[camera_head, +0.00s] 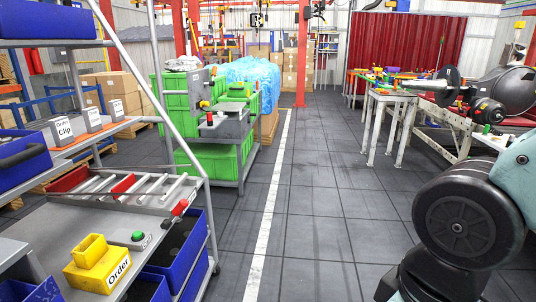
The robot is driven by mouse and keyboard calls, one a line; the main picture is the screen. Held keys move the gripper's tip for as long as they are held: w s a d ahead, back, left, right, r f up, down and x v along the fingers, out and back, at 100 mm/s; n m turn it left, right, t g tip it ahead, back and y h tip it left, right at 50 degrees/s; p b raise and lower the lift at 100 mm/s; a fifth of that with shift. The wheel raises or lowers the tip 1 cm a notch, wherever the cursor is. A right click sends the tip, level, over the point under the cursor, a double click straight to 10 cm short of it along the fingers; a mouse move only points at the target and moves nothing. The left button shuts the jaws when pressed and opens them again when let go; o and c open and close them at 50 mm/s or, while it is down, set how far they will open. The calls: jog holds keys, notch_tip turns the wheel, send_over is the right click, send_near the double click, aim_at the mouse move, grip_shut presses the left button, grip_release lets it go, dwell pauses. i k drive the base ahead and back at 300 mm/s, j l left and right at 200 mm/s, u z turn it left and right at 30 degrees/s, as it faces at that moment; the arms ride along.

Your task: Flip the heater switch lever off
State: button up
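I cannot make out for certain which part is the heater switch lever. A grey box with small coloured parts on its face (204,90) stands on the green cart left of centre; it is too small to read as a switch. A red-tipped part (179,208) stands at the right edge of the near left shelf, by a small box with a green button (138,236). My arm's teal and black link fills the lower right. My gripper is not in view.
A shelf rack with blue bins (182,250) and a yellow "Order" block (97,268) stands near left. Green crates (207,165) sit on the cart. Workbenches (388,98) with machine parts line the right. The tiled aisle along the white floor line (269,205) is clear.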

aim_at(214, 68)
jog(key=i+u, duration=0.2)
jog(key=i, duration=0.4)
jog(key=i+l+u, duration=0.2)
jog(key=i, duration=0.4)
jog(key=i+l+u, duration=0.2)
jog(key=i, duration=0.4)
jog(key=i+u, duration=0.25)
jog(key=i, duration=0.15)
